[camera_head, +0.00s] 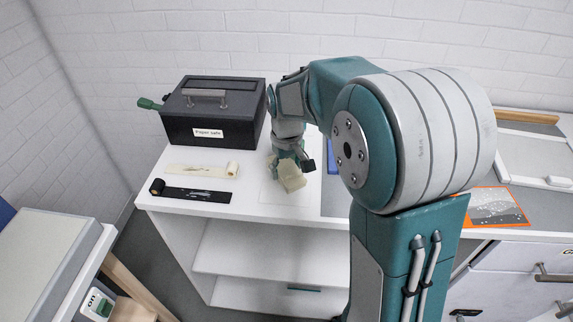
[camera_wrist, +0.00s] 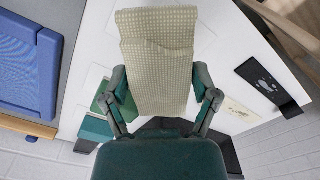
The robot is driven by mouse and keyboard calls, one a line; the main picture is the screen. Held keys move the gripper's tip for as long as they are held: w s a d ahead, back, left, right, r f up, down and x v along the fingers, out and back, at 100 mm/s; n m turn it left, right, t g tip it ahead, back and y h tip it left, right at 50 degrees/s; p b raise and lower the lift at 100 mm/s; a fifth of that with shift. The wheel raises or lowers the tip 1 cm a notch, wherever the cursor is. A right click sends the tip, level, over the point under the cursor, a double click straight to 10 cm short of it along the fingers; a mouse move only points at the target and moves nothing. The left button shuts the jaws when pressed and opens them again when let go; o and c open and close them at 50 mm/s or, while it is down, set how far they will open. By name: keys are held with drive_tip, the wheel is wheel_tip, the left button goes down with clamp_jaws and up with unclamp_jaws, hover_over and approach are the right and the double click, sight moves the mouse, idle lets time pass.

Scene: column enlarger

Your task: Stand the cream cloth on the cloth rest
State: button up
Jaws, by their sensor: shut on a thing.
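The cream cloth (camera_head: 293,177) is a folded, woven-textured pad. My gripper (camera_head: 290,162) is shut on it, and it hangs below the fingers at the front of the white bench top. In the wrist view the cream cloth (camera_wrist: 155,60) stretches away from between my two fingers (camera_wrist: 160,78), one on each side of it. From these views I cannot tell whether its lower end touches the bench. I cannot identify the cloth rest for sure; green blocks (camera_wrist: 97,129) show beside my left finger in the wrist view.
The black paper safe (camera_head: 212,110) stands behind to the left. A cream strip (camera_head: 202,170) and a black strip (camera_head: 190,194), each with a roll, lie left of the cloth. An orange-edged print (camera_head: 495,207) lies right. A blue framed item (camera_wrist: 25,65) shows in the wrist view.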

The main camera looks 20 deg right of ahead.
drive_tip(key=shift+a+f, duration=0.15)
drive_tip(key=shift+f, duration=0.6)
drive_tip(key=shift+a+f, duration=0.1)
drive_tip(key=shift+f, duration=0.65)
drive_tip(key=shift+d+f, duration=0.15)
drive_tip(key=shift+f, duration=0.8)
drive_tip(key=shift+f, duration=0.55)
idle(0.3)
drive_tip(key=o, duration=0.9)
drive_tip(key=shift+c, duration=0.2)
drive_tip(key=shift+r, duration=0.15)
drive_tip(key=shift+r, duration=3.85)
drive_tip(key=shift+r, duration=0.1)
